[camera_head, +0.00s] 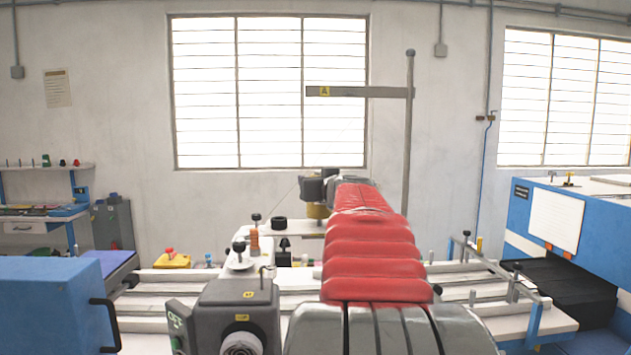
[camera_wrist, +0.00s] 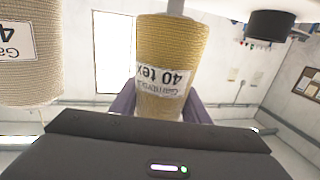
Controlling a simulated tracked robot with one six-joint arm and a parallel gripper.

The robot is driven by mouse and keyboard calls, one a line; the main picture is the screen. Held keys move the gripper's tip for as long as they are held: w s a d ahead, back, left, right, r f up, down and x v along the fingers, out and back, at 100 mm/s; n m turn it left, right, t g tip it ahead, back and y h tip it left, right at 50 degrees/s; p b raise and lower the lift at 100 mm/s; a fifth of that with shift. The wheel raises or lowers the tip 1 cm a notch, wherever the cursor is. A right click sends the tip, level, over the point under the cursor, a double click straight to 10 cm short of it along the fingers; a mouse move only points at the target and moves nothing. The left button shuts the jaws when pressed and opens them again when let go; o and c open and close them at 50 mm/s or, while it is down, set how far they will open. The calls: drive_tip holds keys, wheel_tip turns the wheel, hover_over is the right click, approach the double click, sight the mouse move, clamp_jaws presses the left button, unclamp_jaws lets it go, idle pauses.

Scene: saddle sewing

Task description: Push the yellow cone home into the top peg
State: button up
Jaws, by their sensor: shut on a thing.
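The yellow cone (camera_wrist: 172,45) is a wound thread cone with a white "40 tex" label, upside down in the wrist view. My gripper (camera_wrist: 161,105) is shut on its narrow end, with purple fingers showing on both sides. A grey peg (camera_wrist: 176,7) meets the cone's wide end at the top edge of the wrist view. The cone hides where they meet, so I cannot tell how far the peg is inside.
A beige cone (camera_wrist: 28,55) stands close beside the yellow one in the wrist view. A black cylinder (camera_wrist: 271,24) is on the other side. In the head view, a grey pole with a crossbar (camera_head: 409,140) rises behind my arm, and blue machines (camera_head: 545,225) flank the bench.

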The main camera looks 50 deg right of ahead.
drive_tip(key=shift+f, duration=1.05)
idle(0.4)
drive_tip(key=o, duration=1.2)
drive_tip(key=shift+o, duration=0.2)
drive_tip(key=f+v, duration=0.1)
drive_tip(key=v, duration=1.2)
drive_tip(key=shift+s+a+r, duration=0.3)
drive_tip(key=shift+r, duration=0.05)
